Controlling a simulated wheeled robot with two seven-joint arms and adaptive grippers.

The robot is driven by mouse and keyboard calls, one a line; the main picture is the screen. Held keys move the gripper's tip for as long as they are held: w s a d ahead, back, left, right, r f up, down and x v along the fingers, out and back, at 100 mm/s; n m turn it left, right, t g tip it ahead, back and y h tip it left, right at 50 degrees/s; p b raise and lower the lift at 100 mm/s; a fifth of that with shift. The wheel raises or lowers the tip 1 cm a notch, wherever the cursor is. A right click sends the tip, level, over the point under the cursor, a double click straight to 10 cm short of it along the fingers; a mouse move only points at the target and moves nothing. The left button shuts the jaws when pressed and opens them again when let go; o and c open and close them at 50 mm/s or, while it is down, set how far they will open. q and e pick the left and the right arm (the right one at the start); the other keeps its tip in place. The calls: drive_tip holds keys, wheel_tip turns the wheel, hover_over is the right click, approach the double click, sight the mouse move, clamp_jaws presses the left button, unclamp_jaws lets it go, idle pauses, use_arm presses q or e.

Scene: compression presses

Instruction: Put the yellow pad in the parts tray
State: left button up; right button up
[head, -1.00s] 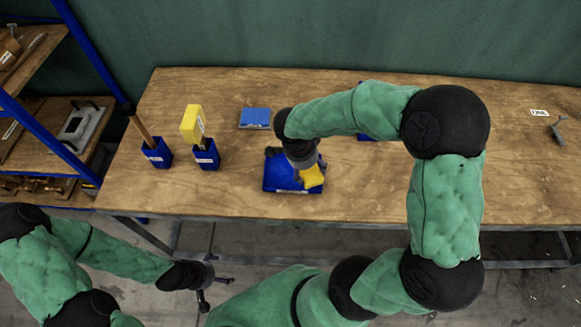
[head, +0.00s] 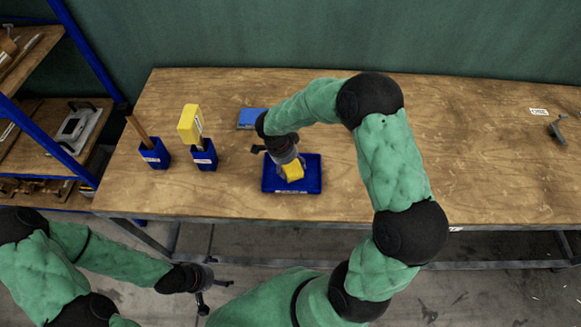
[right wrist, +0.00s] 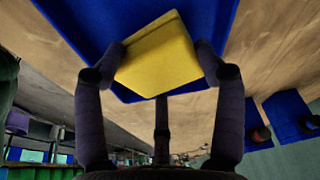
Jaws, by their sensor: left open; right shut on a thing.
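The yellow pad (head: 294,174) is a small block between the fingers of my right gripper (head: 289,166). In the right wrist view the fingers (right wrist: 160,72) are shut on opposite sides of the pad (right wrist: 158,58). The blue parts tray (head: 310,184) stands near the table's front edge, and the pad shows over its middle. I cannot tell whether the pad touches the tray floor. My left gripper (head: 205,291) is open and empty, in front of the table.
Two blue holders stand at the left: one (head: 154,154) with a wooden handle, one (head: 204,155) with a yellow block on top. A flat blue item (head: 250,117) lies behind the tray. A dark tool (head: 556,131) lies far right. The table's right half is mostly clear.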

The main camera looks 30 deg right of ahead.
drive_tip(key=shift+f, duration=0.8)
drive_tip(key=shift+f+b, duration=0.1)
drive_tip(key=shift+b, duration=0.2)
drive_tip(key=o, duration=1.2)
drive_tip(key=shift+r+p, duration=0.2)
drive_tip(key=shift+p, duration=0.15)
drive_tip(key=p+v, duration=0.1)
drive_tip(key=v, duration=1.1)
